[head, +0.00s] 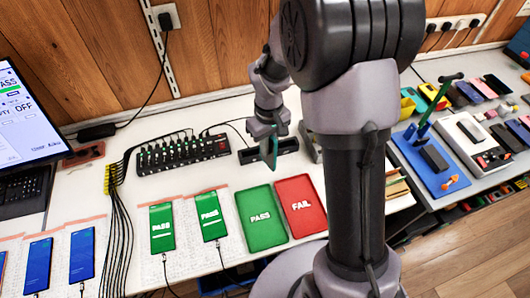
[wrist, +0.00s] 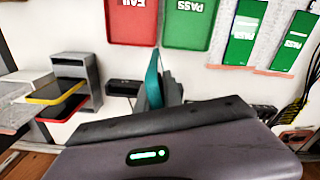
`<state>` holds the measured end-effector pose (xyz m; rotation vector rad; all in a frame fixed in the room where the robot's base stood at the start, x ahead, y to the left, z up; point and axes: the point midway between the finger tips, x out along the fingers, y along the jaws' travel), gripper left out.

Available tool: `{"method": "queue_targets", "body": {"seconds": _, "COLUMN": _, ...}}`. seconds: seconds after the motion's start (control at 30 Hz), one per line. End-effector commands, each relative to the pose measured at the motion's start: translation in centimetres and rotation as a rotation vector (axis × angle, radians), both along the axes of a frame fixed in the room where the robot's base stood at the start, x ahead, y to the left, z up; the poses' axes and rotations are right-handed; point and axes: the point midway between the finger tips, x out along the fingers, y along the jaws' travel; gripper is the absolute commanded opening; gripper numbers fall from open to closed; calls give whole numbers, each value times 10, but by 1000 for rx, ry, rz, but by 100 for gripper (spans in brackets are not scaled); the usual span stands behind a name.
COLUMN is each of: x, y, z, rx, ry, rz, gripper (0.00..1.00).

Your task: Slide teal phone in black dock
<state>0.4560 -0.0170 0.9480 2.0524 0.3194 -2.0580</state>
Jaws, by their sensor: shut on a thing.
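The teal phone (head: 271,152) is upright, seen nearly edge-on, in my gripper (head: 267,133). In the wrist view the teal phone (wrist: 152,82) stands up beyond the gripper's body, with a grey finger (wrist: 173,92) beside it. The black dock (head: 287,146) lies low on the white bench at the phone. Part of the dock (wrist: 122,88) shows to the left of the phone in the wrist view. The gripper is shut on the phone. I cannot tell whether the phone's lower edge touches the dock or is in its slot.
A black strip with green lights (head: 182,152) and cables lies left of the dock. A green PASS tray (head: 261,238) and red FAIL tray (head: 301,229) lie in front. Green-screened phones (head: 161,246) lie to the left. A grey stand (wrist: 78,68) is close by.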

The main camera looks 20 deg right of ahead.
Motion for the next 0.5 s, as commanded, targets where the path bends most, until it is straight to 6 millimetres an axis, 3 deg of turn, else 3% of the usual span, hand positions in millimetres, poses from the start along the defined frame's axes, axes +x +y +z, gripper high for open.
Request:
{"method": "queue_targets", "body": {"seconds": 0.27, "x": 39, "y": -28, "z": 2, "rx": 0, "ry": 0, "rz": 392, "gripper": 0}}
{"method": "queue_targets", "body": {"seconds": 0.5, "x": 84, "y": -71, "z": -1, "rx": 2, "ry": 0, "rz": 931, "gripper": 0}}
